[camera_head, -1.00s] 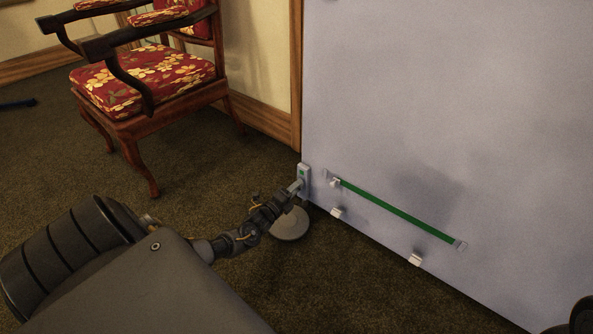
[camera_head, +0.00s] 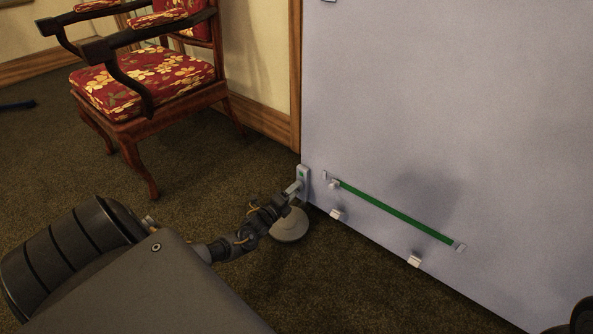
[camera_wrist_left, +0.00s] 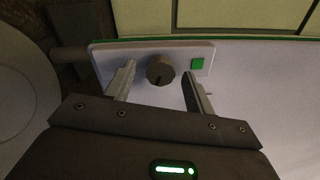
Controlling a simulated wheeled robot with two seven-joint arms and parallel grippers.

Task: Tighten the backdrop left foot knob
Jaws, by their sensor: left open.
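The backdrop (camera_head: 450,110) is a large pale grey-blue panel on the right. Its left foot plate (camera_head: 304,180) is a small light plate with a green square (camera_wrist_left: 197,64), at the panel's lower left edge. In the left wrist view the knob (camera_wrist_left: 160,70) is a dark round cap with a dark mark, on the light plate. My left gripper (camera_head: 296,190) is open at the plate. In the left wrist view its two fingers (camera_wrist_left: 158,82) stand either side of the knob, with visible gaps. Contact is not visible. My right gripper is not in view.
A round grey foot disc (camera_head: 289,224) sits on the carpet below my left wrist. A green strip (camera_head: 395,211) and small white blocks (camera_head: 414,261) are on the panel's lower part. A wooden chair (camera_head: 150,80) with red floral cushions stands at the upper left.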

